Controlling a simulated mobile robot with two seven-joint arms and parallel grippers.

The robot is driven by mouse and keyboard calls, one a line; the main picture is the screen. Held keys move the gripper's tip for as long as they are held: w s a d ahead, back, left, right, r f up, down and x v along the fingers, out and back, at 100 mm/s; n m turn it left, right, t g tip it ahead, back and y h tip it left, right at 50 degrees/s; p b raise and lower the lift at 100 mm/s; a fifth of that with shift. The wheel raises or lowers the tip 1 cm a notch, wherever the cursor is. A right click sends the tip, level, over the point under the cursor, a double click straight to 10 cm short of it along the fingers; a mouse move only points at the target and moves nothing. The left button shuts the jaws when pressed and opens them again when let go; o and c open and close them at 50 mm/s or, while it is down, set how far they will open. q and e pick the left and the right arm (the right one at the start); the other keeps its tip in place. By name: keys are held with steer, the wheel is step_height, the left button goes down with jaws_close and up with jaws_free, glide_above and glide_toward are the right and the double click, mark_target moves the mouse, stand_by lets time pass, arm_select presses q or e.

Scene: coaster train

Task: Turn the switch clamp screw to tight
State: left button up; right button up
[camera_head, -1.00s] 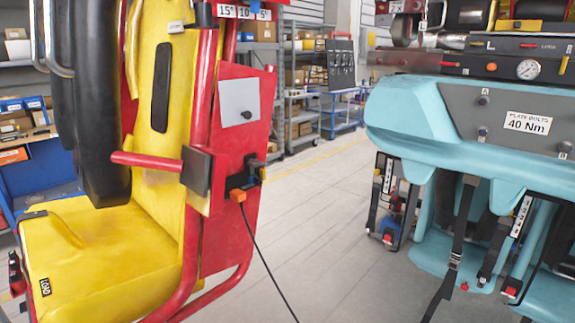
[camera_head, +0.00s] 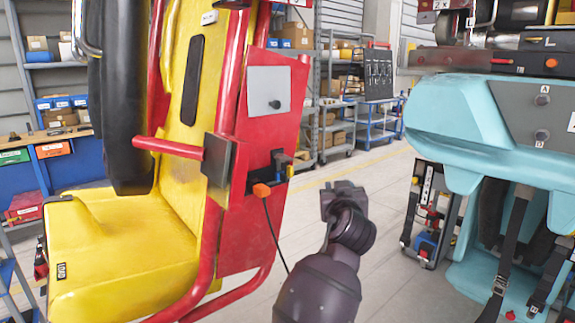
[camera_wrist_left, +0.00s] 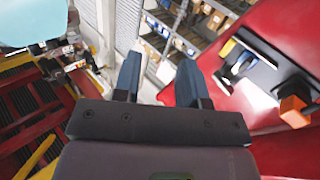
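A black switch bracket (camera_head: 278,172) sits in a cutout of the red panel (camera_head: 240,225) on the yellow seat's side. The switch body (camera_wrist_left: 240,65) and orange plug (camera_wrist_left: 294,110) also show at the right of the left wrist view. I cannot make out the clamp screw clearly. My left gripper (camera_head: 342,192) is to the right of the panel, apart from the switch. In the left wrist view its two blue-grey fingers (camera_wrist_left: 160,75) are spread with nothing between them. My right gripper is out of view.
A grey plate (camera_head: 268,92) with a dark knob is above the switch. A red bar (camera_head: 167,147) with a dark pad sticks out left of the panel. A teal car body (camera_head: 455,130) stands at the right. Open floor (camera_head: 385,210) lies between.

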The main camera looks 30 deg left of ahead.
arm_select(q)
steer(key=s+a+r+n+g+y, duration=0.2)
steer(key=n+g+y, duration=0.2)
steer(key=n, duration=0.4)
steer(key=s+a+r+n+g+y+b, duration=0.1)
steer(key=a+r+n+g+y, duration=0.1)
steer(key=n, duration=0.7)
steer(key=r+g+y, duration=0.1)
steer(key=g+y, duration=0.1)
steer(key=g, duration=0.1)
steer(key=shift+s+a+r+g, duration=0.15)
steer(key=shift+s+g, duration=0.25)
